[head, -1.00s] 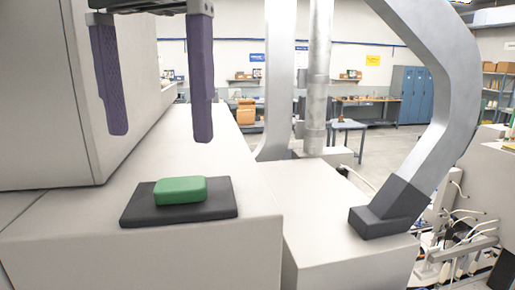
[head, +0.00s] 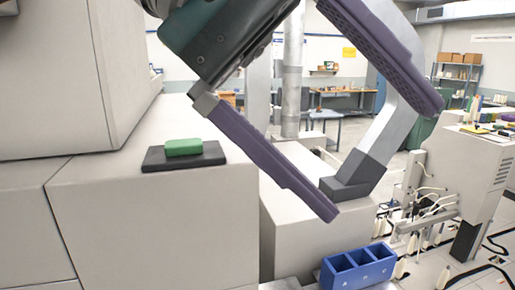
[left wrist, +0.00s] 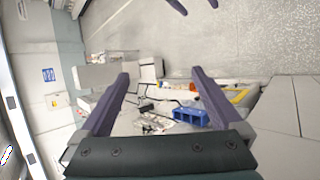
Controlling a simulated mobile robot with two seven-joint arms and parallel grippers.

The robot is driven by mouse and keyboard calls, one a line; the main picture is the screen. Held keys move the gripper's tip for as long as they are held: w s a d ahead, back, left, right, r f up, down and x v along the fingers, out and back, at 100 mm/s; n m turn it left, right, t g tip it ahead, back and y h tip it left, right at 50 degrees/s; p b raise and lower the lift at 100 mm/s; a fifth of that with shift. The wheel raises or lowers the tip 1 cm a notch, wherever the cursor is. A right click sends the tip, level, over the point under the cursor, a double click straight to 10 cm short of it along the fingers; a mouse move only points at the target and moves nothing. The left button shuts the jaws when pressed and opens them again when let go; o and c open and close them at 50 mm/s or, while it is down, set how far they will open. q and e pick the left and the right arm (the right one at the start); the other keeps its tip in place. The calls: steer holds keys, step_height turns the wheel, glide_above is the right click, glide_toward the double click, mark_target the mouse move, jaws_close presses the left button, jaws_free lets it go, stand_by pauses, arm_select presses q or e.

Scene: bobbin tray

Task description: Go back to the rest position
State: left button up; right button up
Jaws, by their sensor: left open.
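My left gripper (head: 382,162) hangs large across the middle and right of the head view, tilted, with its purple fingers wide apart and nothing between them. It also shows in the left wrist view (left wrist: 160,75), open and empty. Two purple fingertips with a gap between them, apparently of my right gripper (left wrist: 194,9), show at the top edge of the left wrist view; the rest of it is out of frame. A green block (head: 184,147) lies on a dark pad (head: 213,155) on the pale machine top, left of and apart from my left gripper.
A blue bin with open compartments (head: 357,269) sits low in the head view, below the left gripper. It also shows in the left wrist view (left wrist: 190,117). A pale machine housing (head: 50,80) rises at the left. A grey angled arm with a dark foot (head: 352,175) stands behind the gripper.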

arm_select(q)
steer(key=s+d+r+n+h, duration=0.3)
steer(key=d+r+n+h, duration=0.3)
steer(key=r+h, duration=0.1)
steer(key=w+a+r+n+t+h, duration=0.3)
steer(key=w+r+n+t+h, duration=0.35)
steer(key=n, duration=0.75)
steer(key=w+a+f+n+t+y, duration=0.25)
steer(key=a+n+t+y, duration=0.25)
steer(key=n+t, duration=0.45)
steer(key=w+a+f+n+t+y, duration=0.1)
steer(key=w+a+n+t+y, duration=0.35)
steer(key=n, duration=0.75)
steer(key=a+f+n+y, duration=0.9)
steer(key=f+n+y, duration=0.1)
steer(key=n, duration=0.3)
steer(key=s+a+f+n+g+y, duration=0.2)
steer(key=s+a+f+n+g, duration=0.1)
steer(key=f, duration=0.3)
steer(key=s+a+f+n+g+y, duration=0.1)
steer(key=s+a+f+n+g, duration=0.1)
steer(key=s+a+f+n, duration=0.3)
steer(key=s+f+n+g, duration=0.6)
steer(key=s+f, duration=0.5)
steer(key=s, duration=0.4)
steer(key=g, duration=0.2)
steer(key=shift+a+f+g, duration=0.25)
steer(key=shift+f+g, duration=0.1)
steer(key=shift+f, duration=0.05)
